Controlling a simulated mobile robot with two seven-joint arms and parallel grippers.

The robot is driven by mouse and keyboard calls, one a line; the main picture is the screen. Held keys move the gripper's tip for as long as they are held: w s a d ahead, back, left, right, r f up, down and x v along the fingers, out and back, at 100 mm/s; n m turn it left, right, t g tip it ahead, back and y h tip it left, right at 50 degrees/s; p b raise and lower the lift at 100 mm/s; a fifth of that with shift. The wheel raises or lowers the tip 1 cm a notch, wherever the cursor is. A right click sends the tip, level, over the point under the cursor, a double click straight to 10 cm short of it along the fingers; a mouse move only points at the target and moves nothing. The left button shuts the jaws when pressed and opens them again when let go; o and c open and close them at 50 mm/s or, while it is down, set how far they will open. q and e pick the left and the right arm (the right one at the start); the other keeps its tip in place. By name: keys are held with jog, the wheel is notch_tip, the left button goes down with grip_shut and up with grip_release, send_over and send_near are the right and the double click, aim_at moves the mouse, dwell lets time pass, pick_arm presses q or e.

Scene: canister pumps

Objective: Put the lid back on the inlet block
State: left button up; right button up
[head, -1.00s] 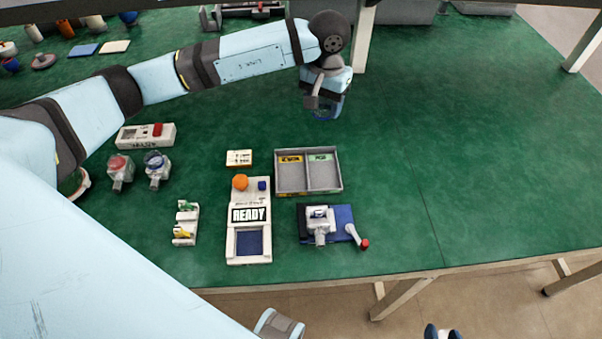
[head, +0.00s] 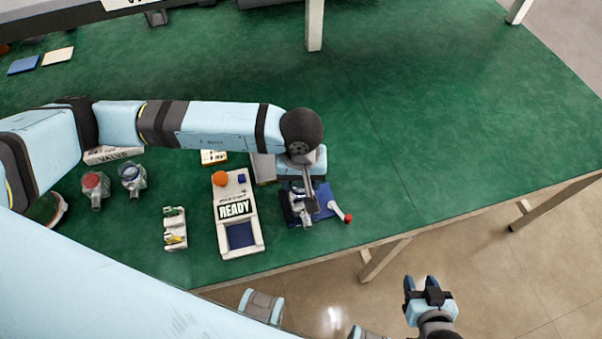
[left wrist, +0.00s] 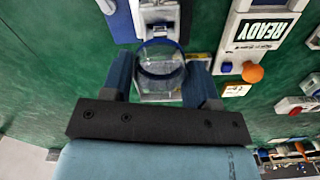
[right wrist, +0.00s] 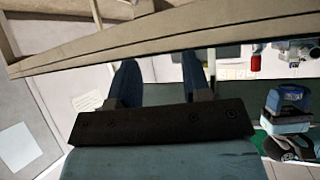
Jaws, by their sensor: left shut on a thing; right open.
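My left gripper (head: 306,190) is shut on the lid (left wrist: 161,72), a clear cup-like piece with a blue ring, seen between the fingers in the left wrist view. The inlet block (head: 303,212), grey-white, sits on a blue base with a red-tipped lever (head: 347,217). In the left wrist view the block (left wrist: 159,14) is just beyond the lid, which overlaps its edge in the picture. I cannot tell whether they touch. In the head view my gripper hides the lid and part of the block. My right gripper (head: 422,287) is open and empty, off the table's front edge.
The READY device (head: 250,238) stands left of the block. The grey tray (head: 264,170) is mostly hidden behind my left arm. Two canisters with red (head: 92,183) and blue (head: 131,174) tops stand further left. The green table (head: 440,140) is clear on the right.

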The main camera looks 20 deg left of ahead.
pick_arm(q)
jog(key=shift+f, duration=0.7)
notch_tip(320, 180, down, 4)
jog(key=b, duration=0.2)
jog(key=shift+r+b, duration=0.2)
jog(key=shift+b, duration=0.1)
jog(key=shift+f+b, duration=0.35)
pick_arm(e)
jog(key=shift+w+a+f, duration=0.1)
jog(key=shift+w+f, duration=0.05)
jog(key=shift+f, duration=0.3)
jog(key=shift+w+a+f, duration=0.1)
jog(key=shift+w+f, duration=0.05)
jog(key=shift+f, duration=0.3)
jog(key=shift+f, duration=0.2)
pick_arm(q)
jog(key=shift+b, duration=0.35)
pick_arm(e)
jog(key=shift+s+f, duration=0.1)
jog(key=shift+f, duration=0.35)
pick_arm(q)
jog(key=shift+b, duration=0.4)
pick_arm(e)
jog(key=shift+f, duration=0.3)
